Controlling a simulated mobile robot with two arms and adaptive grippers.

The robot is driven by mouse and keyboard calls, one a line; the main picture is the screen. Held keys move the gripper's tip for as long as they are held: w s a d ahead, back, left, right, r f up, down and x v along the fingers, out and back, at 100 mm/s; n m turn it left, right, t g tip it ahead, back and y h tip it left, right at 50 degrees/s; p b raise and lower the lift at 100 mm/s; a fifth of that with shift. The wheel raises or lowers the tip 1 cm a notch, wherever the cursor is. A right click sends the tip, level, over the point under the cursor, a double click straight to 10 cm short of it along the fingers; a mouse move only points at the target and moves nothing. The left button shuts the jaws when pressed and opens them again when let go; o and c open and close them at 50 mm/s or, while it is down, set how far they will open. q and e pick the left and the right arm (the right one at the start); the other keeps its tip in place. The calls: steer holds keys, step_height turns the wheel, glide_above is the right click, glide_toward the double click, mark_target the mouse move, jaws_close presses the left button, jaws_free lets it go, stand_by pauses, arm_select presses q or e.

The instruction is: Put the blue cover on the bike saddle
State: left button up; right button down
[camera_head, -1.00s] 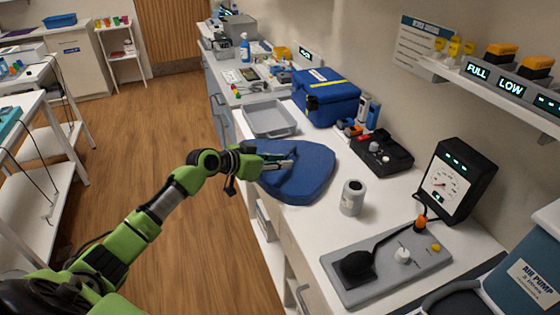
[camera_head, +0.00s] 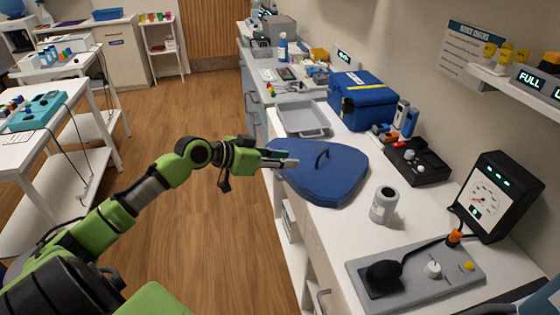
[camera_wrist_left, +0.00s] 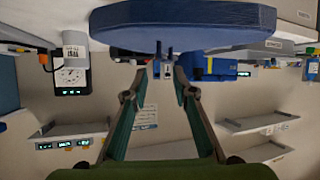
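I cannot tell whether this is the cover alone or the cover over the saddle; no separate saddle shows. It also fills the top of the upside-down left wrist view (camera_wrist_left: 185,20). My right gripper is not in view.
A grey tray (camera_head: 303,119) and a blue case (camera_head: 365,100) stand behind the blue piece. A grey canister (camera_head: 383,205) is close on its right. A grey pump board (camera_head: 415,272), a gauge box (camera_head: 497,196) and a black organizer (camera_head: 417,162) are farther right.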

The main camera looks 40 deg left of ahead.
arm_select(q)
steer(key=shift+v, duration=0.8)
steer(key=s+a+f+n+g+y, duration=0.15)
steer(key=a+f, duration=0.25)
steer(key=f, duration=0.9)
steer(key=s+a+f+n+g+y, duration=0.1)
steer(key=s+a+f+n+y, duration=0.3)
steer(key=f, duration=0.9)
steer(key=s+f+g, duration=0.2)
steer(key=s+f, duration=0.4)
steer(key=f, duration=0.7)
steer(key=s+d+f+g, duration=0.1)
steer(key=s+d+f, duration=0.4)
steer(key=s, duration=0.5)
steer(key=s+d+f+m+g, duration=0.1)
steer(key=s+d+f+g, duration=0.1)
steer(key=s+d+f, duration=0.3)
steer(key=s+d+f+m+g, duration=0.1)
steer(key=s+d+f, duration=0.4)
steer(key=s+f, duration=0.8)
steer(key=shift+s+g, duration=0.45)
steer(key=shift+s, duration=0.35)
steer(key=shift+o, duration=0.3)
steer(key=s+d+f+m+g, duration=0.1)
steer(key=s+d+f+m, duration=0.1)
steer(key=s+d, duration=0.5)
steer(key=shift+s, duration=0.85)
steer(key=shift+f, duration=0.1)
